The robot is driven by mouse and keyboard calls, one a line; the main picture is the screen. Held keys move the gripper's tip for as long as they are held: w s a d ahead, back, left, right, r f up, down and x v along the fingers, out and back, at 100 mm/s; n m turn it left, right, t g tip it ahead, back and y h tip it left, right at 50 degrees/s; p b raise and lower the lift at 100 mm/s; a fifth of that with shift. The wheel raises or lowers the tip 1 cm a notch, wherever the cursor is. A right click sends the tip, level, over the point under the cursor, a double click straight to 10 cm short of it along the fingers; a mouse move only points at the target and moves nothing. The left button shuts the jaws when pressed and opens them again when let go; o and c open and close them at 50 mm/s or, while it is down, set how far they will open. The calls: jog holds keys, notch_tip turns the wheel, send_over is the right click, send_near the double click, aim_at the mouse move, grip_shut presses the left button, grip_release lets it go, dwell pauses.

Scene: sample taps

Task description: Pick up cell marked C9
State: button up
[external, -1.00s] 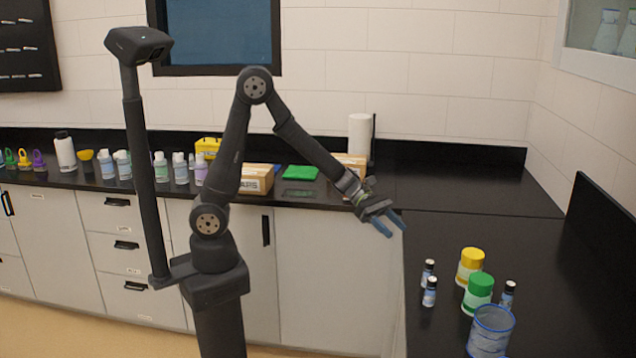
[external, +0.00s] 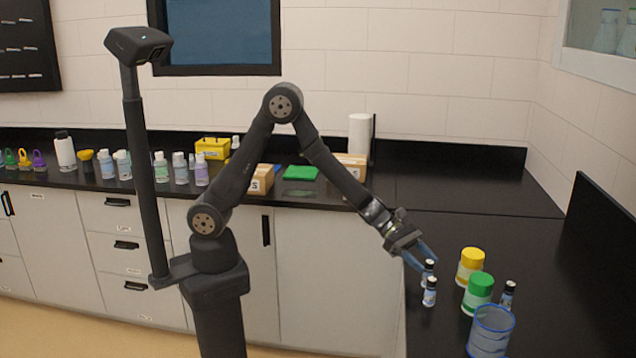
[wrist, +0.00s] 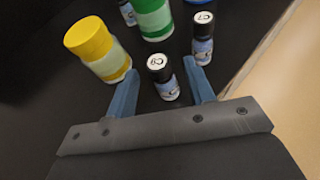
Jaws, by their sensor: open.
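The cell marked C9 (wrist: 158,64) is a small bottle with a black side, white lettered top and blue label. It stands upright on the black counter. In the wrist view it shows between the tips of the two blue fingers of my gripper (wrist: 160,72), with gaps on both sides. In the external view my gripper (external: 423,264) is open, tilted down, with its fingertips at the rear small bottle (external: 428,272), which they partly cover. Whether the fingers touch it I cannot tell.
A similar bottle marked C7 (wrist: 203,40) stands close by, just beyond the right finger. A yellow-lidded jar (external: 470,265), a green-lidded jar (external: 477,292), a third small bottle (external: 507,297) and a blue-rimmed mesh cup (external: 490,332) stand to the right.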

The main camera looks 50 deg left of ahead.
aim_at(428, 274)
jog(key=x, duration=0.4)
jog(key=shift+d, duration=0.15)
jog(key=c, duration=1.1)
jog(key=shift+o, duration=0.2)
jog(key=shift+r, duration=0.1)
